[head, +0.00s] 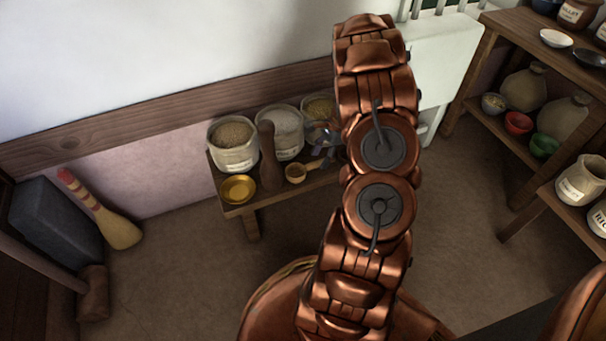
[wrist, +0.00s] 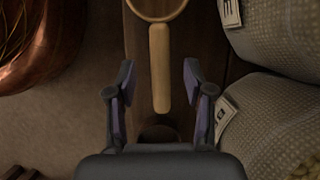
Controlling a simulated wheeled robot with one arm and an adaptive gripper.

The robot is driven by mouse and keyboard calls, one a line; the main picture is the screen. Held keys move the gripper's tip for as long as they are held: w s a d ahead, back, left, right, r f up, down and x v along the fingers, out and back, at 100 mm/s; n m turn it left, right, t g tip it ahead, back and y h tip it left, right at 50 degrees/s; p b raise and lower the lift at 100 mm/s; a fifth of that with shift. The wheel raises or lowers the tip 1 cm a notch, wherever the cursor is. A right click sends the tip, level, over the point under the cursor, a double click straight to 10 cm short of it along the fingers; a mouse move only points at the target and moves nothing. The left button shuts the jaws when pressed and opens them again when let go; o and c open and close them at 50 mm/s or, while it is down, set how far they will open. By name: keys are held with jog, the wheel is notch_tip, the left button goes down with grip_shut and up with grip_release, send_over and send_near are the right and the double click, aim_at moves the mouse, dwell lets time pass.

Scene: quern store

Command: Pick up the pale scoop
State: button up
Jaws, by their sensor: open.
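My gripper (wrist: 158,76) is open, with one finger on each side of the handle in the picture. No contact shows, and I cannot tell the height between them. In the head view my gripper (head: 325,135) is partly hidden by my arm, over the bench's right part.
A dark round thing (wrist: 159,133) shows below the handle. Open floor (head: 180,265) lies in front.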

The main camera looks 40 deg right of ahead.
aim_at(318, 162)
jog(key=b+x, duration=0.1)
jog(key=x, duration=0.2)
jog(key=shift+f, duration=0.1)
grip_shut()
dwell(0.4)
